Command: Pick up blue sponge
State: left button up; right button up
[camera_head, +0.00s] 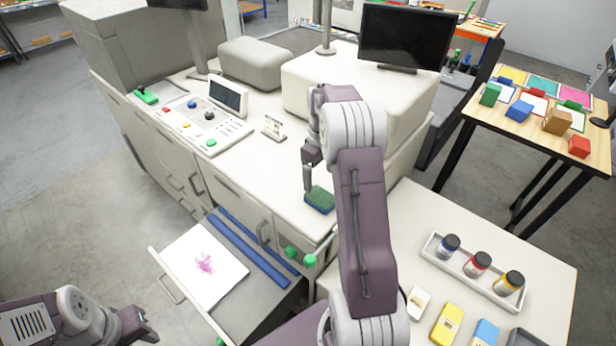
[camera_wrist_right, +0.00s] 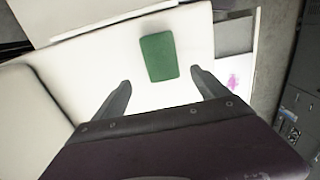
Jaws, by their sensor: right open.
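The sponge (camera_head: 320,199) lies flat on the white counter near its front right edge. Its top is green and its lower layer is blue. In the right wrist view its green top (camera_wrist_right: 158,57) shows between and beyond my fingertips. My right gripper (camera_head: 307,178) is open and empty, above and just left of the sponge, pointing down; its two spread fingers show in the wrist view (camera_wrist_right: 161,78). My left gripper (camera_head: 140,325) is at the lower left edge, far from the sponge, and its jaw opening is unclear.
An open drawer (camera_head: 262,308) with a white sheet and blue strips sits below the counter. A control panel (camera_head: 205,122) and small card stand (camera_head: 273,127) are on the counter. A bulky white machine (camera_head: 300,85) stands behind. A tray of bottles (camera_head: 440,246) is at right.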

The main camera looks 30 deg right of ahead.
aim_at(321, 197)
jog(key=shift+w+d+f, duration=0.1)
jog(key=shift+w+d, duration=0.05)
jog(key=shift+w, duration=0.45)
jog(key=shift+s+f, duration=0.15)
jog(key=shift+f, duration=0.05)
jog(key=s, duration=0.1)
jog(key=s+f+p, duration=0.1)
jog(key=shift+s+f, duration=0.2)
jog(key=shift+s, duration=0.2)
jog(key=shift+s+f, duration=0.25)
jog(key=shift+f, duration=0.05)
jog(key=shift+w+f, duration=0.2)
jog(key=shift+w+a+f+p, duration=0.1)
jog(key=shift+w+f+p, duration=0.15)
jog(key=shift+f+p, duration=0.4)
jog(key=shift+w+a+f+p, duration=0.1)
jog(key=shift+w+f+p, duration=0.1)
jog(key=shift+f+p, duration=0.4)
notch_tip(321, 197, down, 3)
jog(key=shift+r+p, duration=0.15)
jog(key=shift+p, duration=0.15)
jog(key=shift+s, duration=0.4)
jog(key=shift+w+f, duration=0.2)
jog(key=c, duration=1.4)
pick_arm(q)
jog(key=r, duration=0.2)
jog(key=s+r, duration=0.1)
jog(key=r, duration=0.1)
jog(key=shift+r, duration=0.3)
